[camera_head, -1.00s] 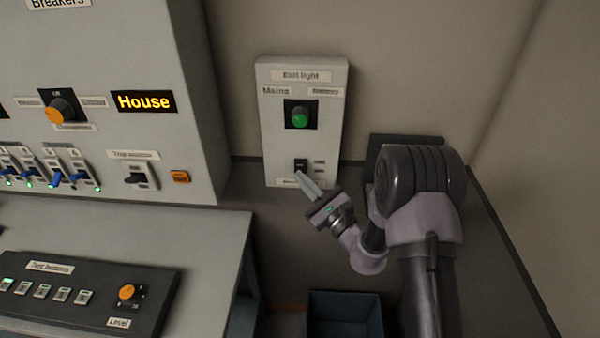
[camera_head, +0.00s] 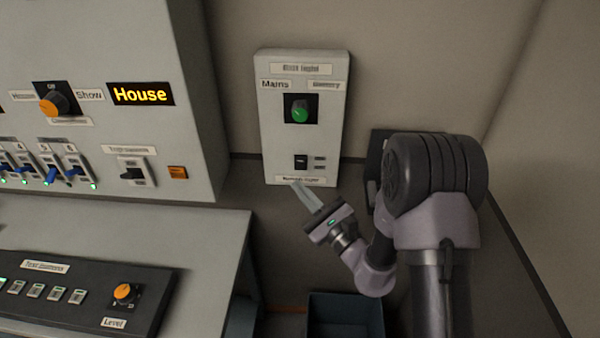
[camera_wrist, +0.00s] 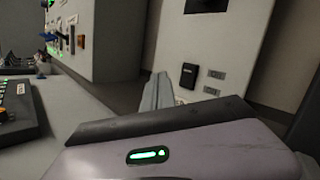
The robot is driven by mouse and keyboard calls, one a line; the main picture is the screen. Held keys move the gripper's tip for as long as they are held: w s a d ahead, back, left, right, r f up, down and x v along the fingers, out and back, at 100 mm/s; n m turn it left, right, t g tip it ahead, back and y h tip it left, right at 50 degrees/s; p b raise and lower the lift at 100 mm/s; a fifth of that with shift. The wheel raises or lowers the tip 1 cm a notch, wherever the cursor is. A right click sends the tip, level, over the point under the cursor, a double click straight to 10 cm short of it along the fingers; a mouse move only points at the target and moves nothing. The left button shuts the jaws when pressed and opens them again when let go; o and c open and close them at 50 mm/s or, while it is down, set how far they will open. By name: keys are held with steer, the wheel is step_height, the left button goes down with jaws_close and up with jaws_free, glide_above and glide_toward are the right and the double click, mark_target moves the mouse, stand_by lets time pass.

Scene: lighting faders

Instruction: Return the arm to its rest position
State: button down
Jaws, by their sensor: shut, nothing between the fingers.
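My gripper (camera_head: 306,196) is shut and empty in the head view. Its fingertips are just below and in front of the lower edge of the exit light box (camera_head: 328,110), apart from its black rocker switch (camera_head: 301,162). My arm reaches in from the right side of the picture, bent at the elbow. In the wrist view the shut fingers (camera_wrist: 157,92) point up toward the same box, whose black switch (camera_wrist: 189,76) shows to their right.
A large grey panel with the lit House display (camera_head: 142,94) stands at the left. A desk with a dark console (camera_head: 70,300) is at the lower left. A blue-grey bin (camera_head: 346,301) stands below my arm.

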steer(key=shift+s, duration=0.35)
